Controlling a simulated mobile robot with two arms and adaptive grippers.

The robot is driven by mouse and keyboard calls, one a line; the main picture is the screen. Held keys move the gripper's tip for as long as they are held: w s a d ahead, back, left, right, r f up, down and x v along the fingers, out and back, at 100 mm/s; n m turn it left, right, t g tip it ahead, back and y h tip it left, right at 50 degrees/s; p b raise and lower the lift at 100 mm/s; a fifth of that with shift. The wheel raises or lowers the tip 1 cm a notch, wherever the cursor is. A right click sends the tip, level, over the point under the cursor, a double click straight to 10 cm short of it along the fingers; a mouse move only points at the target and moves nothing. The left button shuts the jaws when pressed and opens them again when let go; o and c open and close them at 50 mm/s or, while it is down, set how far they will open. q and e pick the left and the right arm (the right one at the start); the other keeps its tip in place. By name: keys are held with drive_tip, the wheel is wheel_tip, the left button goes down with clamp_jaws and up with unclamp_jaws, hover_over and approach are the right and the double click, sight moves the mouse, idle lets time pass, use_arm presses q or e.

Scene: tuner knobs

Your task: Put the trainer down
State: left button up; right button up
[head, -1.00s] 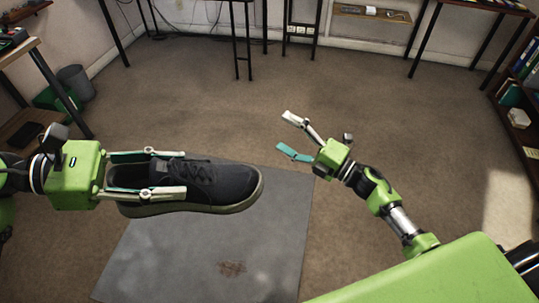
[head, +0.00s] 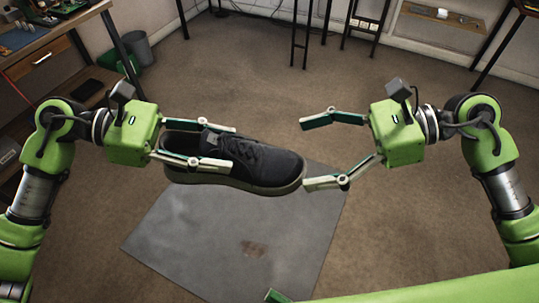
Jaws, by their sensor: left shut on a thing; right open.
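A dark grey trainer (head: 262,162) with a pale sole is in the middle of the head view, its toe pointing right. My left gripper (head: 233,147) is shut on the trainer at its heel end, one finger along each side. The trainer appears held above a grey mat (head: 225,220) on the floor. My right gripper (head: 303,153) is open and faces left, close to the toe. Its lower fingertip overlaps the toe's edge in the picture; I cannot tell whether they touch.
Table legs stand along the back. The brown carpet (head: 270,100) between is clear.

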sight(254, 163)
drive_tip(key=x, duration=1.1)
drive_tip(key=shift+a, duration=0.1)
drive_tip(key=c, duration=1.4)
use_arm(q)
drive_tip(key=o, duration=1.4)
use_arm(e)
drive_tip(key=shift+r, duration=0.1)
use_arm(q)
drive_tip(key=shift+o, duration=0.2)
drive_tip(key=shift+a, duration=0.1)
